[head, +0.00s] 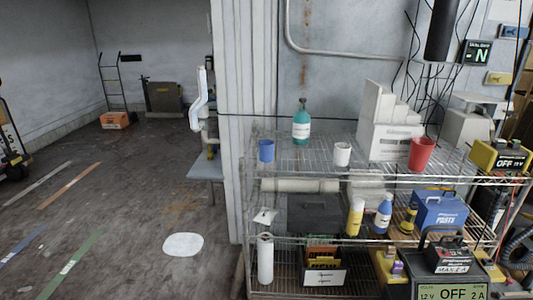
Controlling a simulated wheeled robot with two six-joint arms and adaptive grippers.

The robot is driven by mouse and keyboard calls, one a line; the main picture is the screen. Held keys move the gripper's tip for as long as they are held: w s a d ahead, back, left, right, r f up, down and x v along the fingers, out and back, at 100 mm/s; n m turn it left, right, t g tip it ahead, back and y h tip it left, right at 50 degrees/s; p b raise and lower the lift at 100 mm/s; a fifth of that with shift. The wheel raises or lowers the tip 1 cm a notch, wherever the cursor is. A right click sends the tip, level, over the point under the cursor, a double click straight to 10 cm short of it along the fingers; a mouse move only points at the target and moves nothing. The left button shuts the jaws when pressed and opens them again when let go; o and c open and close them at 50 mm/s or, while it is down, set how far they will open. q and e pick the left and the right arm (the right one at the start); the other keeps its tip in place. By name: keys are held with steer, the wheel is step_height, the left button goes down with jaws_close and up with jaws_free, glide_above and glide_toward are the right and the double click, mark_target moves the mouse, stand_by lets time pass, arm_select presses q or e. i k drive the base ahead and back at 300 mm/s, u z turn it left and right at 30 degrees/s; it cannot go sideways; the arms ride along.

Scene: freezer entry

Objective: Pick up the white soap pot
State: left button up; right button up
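A small white pot (342,154), which looks like the white soap pot, stands upright on the top level of the wire shelf rack (310,172). A teal bottle (301,127) with a dark top stands to its left and farther back. A blue cup (266,150) stands at the left end of the same level. A red cup (421,154) stands to the right of the white pot. Nothing touches the white pot or hides it. Neither of my grippers shows in the head view.
A white stepped block (385,135) stands behind, between the white and red cups. Lower levels hold a yellow bottle (355,217), a blue bottle (383,214) and a blue parts box (439,211). Open floor (120,220) lies to the left, with a white patch (183,245).

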mark_target(342, 151)
steer(key=z, duration=0.7)
steer(key=i, duration=0.75)
steer(key=z, duration=0.75)
steer(key=i, duration=0.8)
steer(key=u, duration=0.2)
